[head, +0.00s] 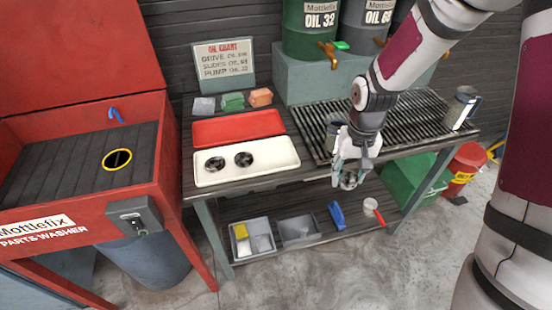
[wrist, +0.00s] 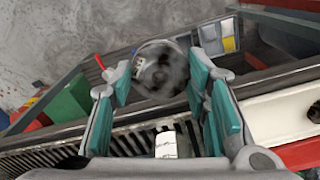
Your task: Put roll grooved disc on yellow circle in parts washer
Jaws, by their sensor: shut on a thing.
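The red parts washer (head: 172,150) stands at the left with its lid up. The yellow circle (head: 107,168) is a ring on its dark slatted deck, with nothing on it. My gripper (head: 347,178) is in front of the bench's front edge, above the lower shelf. It is shut on a round grey disc (head: 349,184). The disc also shows in the wrist view (wrist: 160,72), between the fingertips, slightly blurred, with a small pale mark. I cannot tell its grooves clearly. Two dark round parts (head: 215,164) (head: 243,159) lie in the white tray (head: 280,161).
A red tray (head: 238,127), several coloured blocks (head: 233,101) and an oil chart (head: 224,66) are on the bench. A slatted rack (head: 415,115) carries cans. The lower shelf holds grey bins (head: 298,230) and a blue bottle (head: 337,214). A blue nozzle (head: 116,115) rises from the washer.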

